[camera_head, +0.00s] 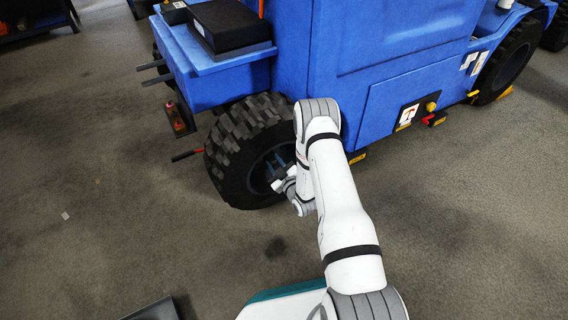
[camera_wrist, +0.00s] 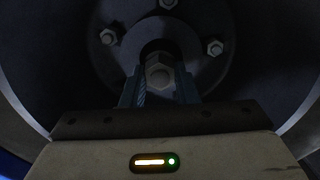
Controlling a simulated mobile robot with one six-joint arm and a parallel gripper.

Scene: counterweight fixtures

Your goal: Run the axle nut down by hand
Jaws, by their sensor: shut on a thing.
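The axle nut (camera_wrist: 159,74) shows in the wrist view at the centre of a dark wheel hub (camera_wrist: 128,50). My gripper (camera_wrist: 159,86) is shut on the axle nut, with one finger on each side of it. The lower part of the nut and the tips of the fingers are in shadow. In the head view my gripper (camera_head: 284,180) reaches into the front wheel (camera_head: 235,155) of a blue vehicle; the nut itself is hidden there by my gripper and arm.
Several smaller hub nuts (camera_wrist: 215,47) surround the axle nut. The wheel rim (camera_wrist: 300,112) curves around my gripper. The blue vehicle body (camera_head: 390,60) stands above the wheel. The floor (camera_head: 120,220) in front is mostly clear.

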